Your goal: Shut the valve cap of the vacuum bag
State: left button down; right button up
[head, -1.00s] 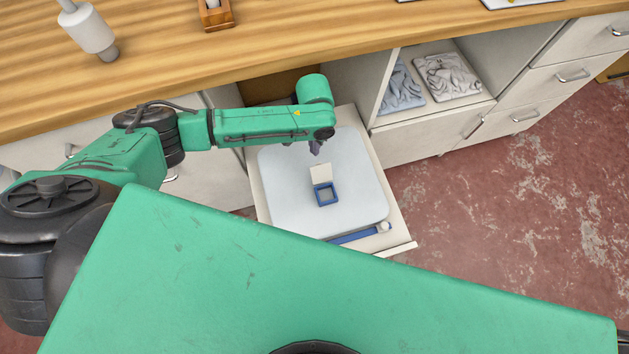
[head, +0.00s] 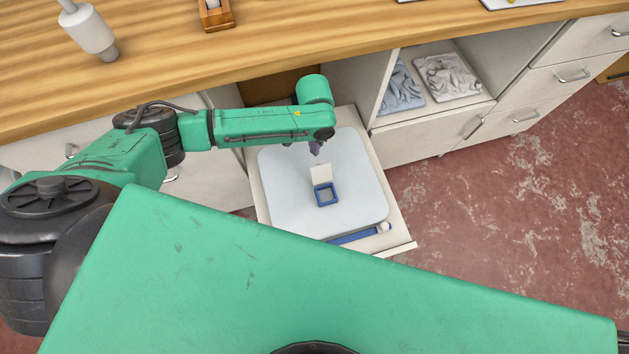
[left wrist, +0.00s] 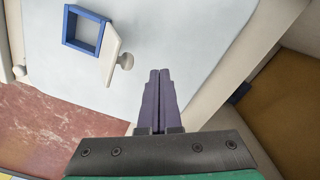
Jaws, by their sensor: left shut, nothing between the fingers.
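The pale vacuum bag (head: 285,205) lies flat in an open drawer. Its valve is a blue square frame (head: 326,195) with a cream cap (head: 320,174) standing open on the side toward the counter. In the left wrist view the blue frame (left wrist: 87,31) and the cap (left wrist: 112,54) show at the upper left, with a round knob (left wrist: 126,61) on the cap. My left gripper (head: 316,149) is shut and empty, above the bag on the counter side of the cap. Its closed dark fingers (left wrist: 159,80) are apart from the cap. My right gripper is out of view.
The open drawer (head: 399,242) juts out below the wooden counter (head: 290,45). A blue bar (head: 354,237) with a white end lies along the bag's front edge. Folded cloths (head: 447,77) sit in a shelf to the right. Red floor is clear at right.

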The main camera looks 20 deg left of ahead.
aim_at(322, 175)
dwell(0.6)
pick_arm(q)
jog(key=shift+f+b, duration=0.4)
jog(key=shift+f, duration=0.6)
jog(key=shift+s+d+r+p, duration=0.15)
jog(key=shift+s+d+p, duration=0.2)
jog(key=shift+s+p, duration=0.2)
jog(key=shift+s+d+r+p, duration=0.1)
jog(key=shift+s+d+p, duration=0.2)
jog(key=shift+s+p, duration=0.2)
jog(key=shift+s+d+r+p, duration=0.1)
jog(key=shift+s+d+p, duration=0.3)
jog(key=shift+s+p, duration=0.2)
jog(key=shift+s+d+r+p, duration=0.1)
jog(key=shift+s+d+p, duration=0.4)
jog(key=shift+s, duration=0.25)
jog(key=shift+s+d+p, duration=0.35)
jog(key=shift+s+p, duration=0.2)
jog(key=shift+s, duration=0.1)
notch_tip(322, 175, up, 8)
jog(key=p, duration=0.9)
jog(key=shift+w+r, duration=0.15)
